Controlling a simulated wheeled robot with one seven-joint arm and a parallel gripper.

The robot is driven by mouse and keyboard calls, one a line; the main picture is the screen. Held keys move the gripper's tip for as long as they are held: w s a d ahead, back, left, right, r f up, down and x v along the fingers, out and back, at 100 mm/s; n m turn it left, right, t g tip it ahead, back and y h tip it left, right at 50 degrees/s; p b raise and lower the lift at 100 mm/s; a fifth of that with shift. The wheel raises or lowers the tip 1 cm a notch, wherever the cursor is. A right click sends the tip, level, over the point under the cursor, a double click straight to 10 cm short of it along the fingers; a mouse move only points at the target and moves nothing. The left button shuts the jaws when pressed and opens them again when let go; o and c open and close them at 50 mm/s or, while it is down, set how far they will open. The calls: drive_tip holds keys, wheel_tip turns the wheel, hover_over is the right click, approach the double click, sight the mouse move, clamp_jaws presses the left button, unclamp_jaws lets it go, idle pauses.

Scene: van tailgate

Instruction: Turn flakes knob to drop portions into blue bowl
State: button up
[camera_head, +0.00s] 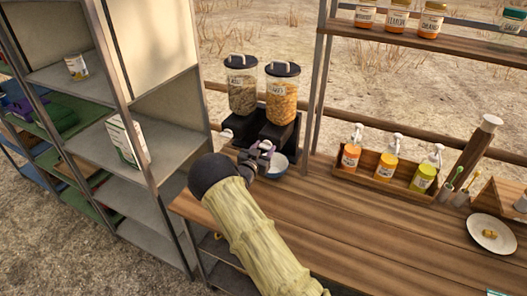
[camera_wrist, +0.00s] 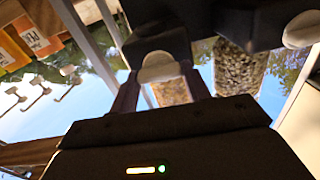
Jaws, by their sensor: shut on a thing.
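Two dispensers with dark lids and black bases stand side by side on the wooden counter. The right one (camera_head: 281,98) holds orange flakes, and the left one (camera_head: 242,93) holds paler, greyish food; their labels are too small to read surely. My gripper (camera_head: 264,147) is in front of the right dispenser's base. In the wrist view, which looks upside down, my gripper (camera_wrist: 160,76) has its fingers on both sides of a pale knob (camera_wrist: 159,66), with the orange flakes behind it.
A metal shelf (camera_head: 165,152) stands left of the counter. A wooden crate of pump bottles (camera_head: 378,186) and a plate (camera_head: 492,234) are to the right. The counter's middle is clear.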

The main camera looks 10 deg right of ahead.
drive_tip(key=m+b, duration=0.5)
drive_tip(key=b, duration=0.4)
drive_tip(key=m+b, duration=0.6)
drive_tip(key=b, duration=0.3)
drive_tip(key=m+b, duration=0.6)
drive_tip(key=b, duration=0.4)
drive_tip(key=shift+s+d+f, duration=0.1)
drive_tip(key=shift+s+f, duration=0.05)
drive_tip(key=shift+f, duration=0.15)
drive_tip(key=o, duration=1)
drive_tip(key=shift+c, duration=0.2)
drive_tip(key=v, duration=1.7)
drive_tip(key=shift+s, duration=0.2)
